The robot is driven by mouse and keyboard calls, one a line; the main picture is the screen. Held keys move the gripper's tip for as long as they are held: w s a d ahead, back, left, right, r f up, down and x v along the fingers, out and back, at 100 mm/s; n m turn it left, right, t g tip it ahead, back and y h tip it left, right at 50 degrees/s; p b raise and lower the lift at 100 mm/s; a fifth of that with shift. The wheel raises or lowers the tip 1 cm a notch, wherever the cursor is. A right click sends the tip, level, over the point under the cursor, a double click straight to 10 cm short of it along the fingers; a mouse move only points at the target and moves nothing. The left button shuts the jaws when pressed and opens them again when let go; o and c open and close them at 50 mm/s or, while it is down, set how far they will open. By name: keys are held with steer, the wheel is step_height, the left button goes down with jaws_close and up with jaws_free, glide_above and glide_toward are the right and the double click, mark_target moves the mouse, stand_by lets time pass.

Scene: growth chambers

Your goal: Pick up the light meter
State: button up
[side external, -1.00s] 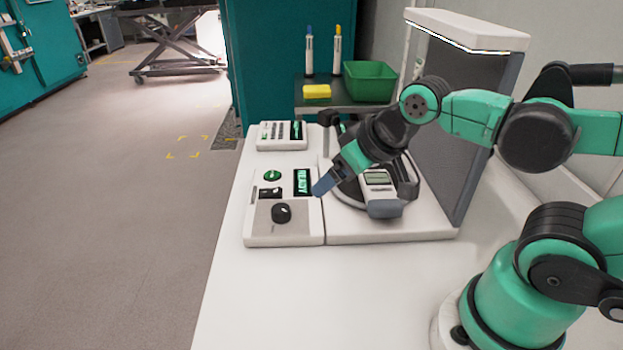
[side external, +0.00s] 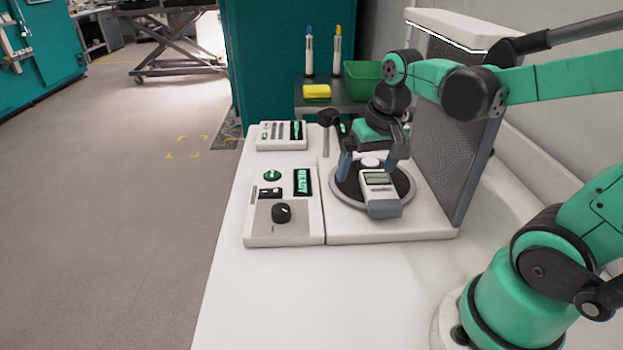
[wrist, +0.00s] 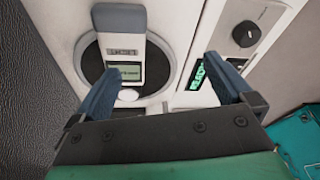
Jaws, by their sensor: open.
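The light meter (side external: 379,189) is a pale handheld device with a small greenish screen and a blue-grey end. It lies on the dark round plate (side external: 344,192) of the white instrument. My gripper (side external: 371,163) is open and points down over the plate, with its blue fingers apart near the meter's far end. In the wrist view, the light meter (wrist: 123,51) shows ahead with its screen and a white round part facing me. My gripper (wrist: 166,95) has one finger on each side of the meter's line, and nothing is between the fingertips.
A control panel (side external: 260,222) with a dark knob and lit display sits left of the plate. A dark upright panel (side external: 445,150) stands close on the right. A green bin (side external: 362,82), yellow sponge (side external: 317,91) and two markers stand behind. The front white bench (side external: 290,300) is clear.

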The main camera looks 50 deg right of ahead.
mark_target(382, 192)
steer(key=d+m, duration=0.1)
steer(key=d+f+m+g, duration=0.1)
steer(key=d, duration=0.1)
steer(key=s+d+f+m+g, duration=0.1)
steer(key=shift+d+y, duration=0.2)
steer(key=shift+y, duration=0.2)
steer(key=shift+f, duration=2.7)
jaws_close()
steer(key=shift+r, duration=0.2)
